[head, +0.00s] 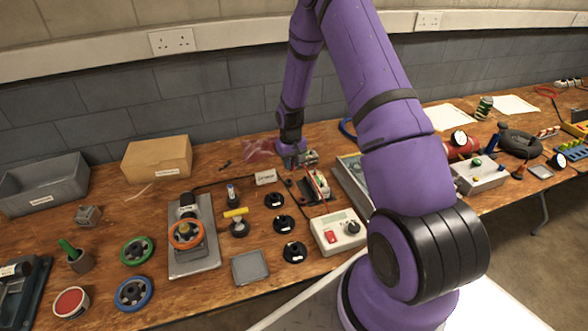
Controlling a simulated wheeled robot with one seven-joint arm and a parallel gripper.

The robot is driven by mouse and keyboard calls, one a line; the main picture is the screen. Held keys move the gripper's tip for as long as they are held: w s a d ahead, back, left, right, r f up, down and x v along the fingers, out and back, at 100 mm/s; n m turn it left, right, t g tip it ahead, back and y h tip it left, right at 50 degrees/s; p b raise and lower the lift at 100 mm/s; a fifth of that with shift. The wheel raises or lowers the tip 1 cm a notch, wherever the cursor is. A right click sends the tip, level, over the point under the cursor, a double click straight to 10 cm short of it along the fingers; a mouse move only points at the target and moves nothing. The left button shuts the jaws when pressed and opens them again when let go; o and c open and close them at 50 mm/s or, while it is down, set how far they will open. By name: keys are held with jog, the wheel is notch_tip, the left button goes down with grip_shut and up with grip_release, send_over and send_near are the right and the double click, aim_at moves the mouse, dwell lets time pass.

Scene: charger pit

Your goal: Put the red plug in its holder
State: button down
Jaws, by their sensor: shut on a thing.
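My gripper (301,161) is at the back middle of the bench, low over the small parts there. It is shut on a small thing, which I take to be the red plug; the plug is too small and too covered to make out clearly.
Several black round pieces (283,223) lie left of the meter box. A white label card (265,177) stands left of my gripper. A plate with an orange handwheel (186,235), a cardboard box (157,158) and a grey bin (44,183) are farther left. My arm hides part of the bench.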

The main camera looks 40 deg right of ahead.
jog(key=shift+w+d+f, duration=0.1)
jog(key=shift+w+f, duration=0.3)
jog(key=shift+f, duration=0.5)
jog(key=shift+w+a+f, duration=0.1)
jog(key=shift+w+f, duration=0.3)
jog(key=shift+f, duration=0.45)
jog(key=shift+w+d+f, duration=0.1)
jog(key=shift+w+f, duration=0.3)
jog(key=shift+f, duration=0.5)
jog(key=shift+f, duration=1.2)
jog(key=c, duration=0.9)
grip_release()
jog(key=r, duration=1.1)
jog(key=shift+w+d, duration=0.1)
jog(key=shift+w, duration=0.15)
jog(key=shift+f, duration=0.1)
